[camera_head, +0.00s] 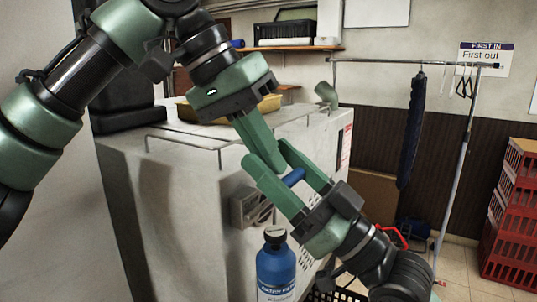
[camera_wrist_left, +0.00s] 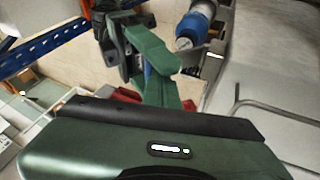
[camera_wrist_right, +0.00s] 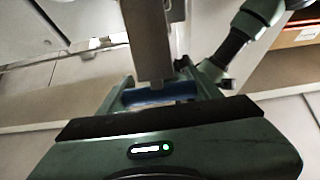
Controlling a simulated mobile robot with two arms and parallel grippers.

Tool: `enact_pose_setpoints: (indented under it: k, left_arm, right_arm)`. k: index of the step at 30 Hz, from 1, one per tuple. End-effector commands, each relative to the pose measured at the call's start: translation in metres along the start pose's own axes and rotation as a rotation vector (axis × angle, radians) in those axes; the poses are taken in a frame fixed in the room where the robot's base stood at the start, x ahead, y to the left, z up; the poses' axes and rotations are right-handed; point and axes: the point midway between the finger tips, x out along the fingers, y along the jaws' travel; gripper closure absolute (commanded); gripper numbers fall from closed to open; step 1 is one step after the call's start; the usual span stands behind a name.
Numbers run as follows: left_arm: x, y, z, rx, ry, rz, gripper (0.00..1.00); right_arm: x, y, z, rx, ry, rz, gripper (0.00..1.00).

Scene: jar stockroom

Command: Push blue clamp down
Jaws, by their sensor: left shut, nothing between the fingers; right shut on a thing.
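The blue clamp (camera_head: 293,177) shows as a short blue bar between the fingers of my right gripper (camera_head: 266,152), beside the white cabinet. In the right wrist view the blue bar (camera_wrist_right: 160,93) lies across between the fingers, with a grey metal piece coming down to it. My right gripper is shut on it. My left gripper (camera_head: 272,168) reaches down from above, shut and empty. Its fingertips overlap the right gripper's fingers in the head view; whether they touch the clamp I cannot tell. The left wrist view shows only a blue sliver (camera_wrist_left: 147,71) of the clamp.
A white cabinet (camera_head: 180,175) stands behind the grippers, with a grey bracket (camera_head: 245,207) on its front. A blue bottle (camera_head: 275,268) stands close below the grippers. A yellow tray (camera_head: 268,103) lies on top. Red crates (camera_head: 510,220) and a clothes rail (camera_head: 400,63) are right.

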Motion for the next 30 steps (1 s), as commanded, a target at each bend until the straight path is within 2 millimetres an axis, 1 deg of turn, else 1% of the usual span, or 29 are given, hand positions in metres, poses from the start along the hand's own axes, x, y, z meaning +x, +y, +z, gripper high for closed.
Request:
enact_pose_setpoints:
  k: [4,9,15,16,17,18,27,30]
  left_arm:
    - [0.002,0.002,0.001,0.002,-0.002,0.001,1.00]
    - [0.012,0.012,0.003,0.003,-0.004,0.003,1.00]
    - [0.014,0.013,0.003,0.006,-0.009,0.005,1.00]
    - [0.014,0.013,0.003,0.007,-0.009,0.005,1.00]
    - [0.014,0.013,0.003,0.007,-0.010,0.005,1.00]
    - [0.014,0.013,0.003,0.007,-0.010,0.004,1.00]
    - [0.011,0.011,0.002,0.002,-0.003,0.001,1.00]
    - [0.011,0.011,0.002,0.001,-0.002,0.001,1.00]
  right_arm:
    - [0.000,0.000,-0.001,0.000,0.002,0.000,1.00]
    - [0.000,0.000,-0.001,0.000,0.002,0.000,1.00]
    - [0.001,-0.001,-0.001,0.000,0.002,-0.001,1.00]
    - [0.001,-0.001,-0.001,0.000,0.002,-0.002,0.34]
    - [0.001,-0.001,-0.001,0.000,0.002,-0.002,0.25]
    - [0.001,-0.001,0.000,0.000,0.001,-0.001,0.15]
    - [0.000,0.000,0.000,0.000,0.000,0.000,0.15]
    - [-0.005,0.000,0.000,-0.001,0.000,0.000,0.15]
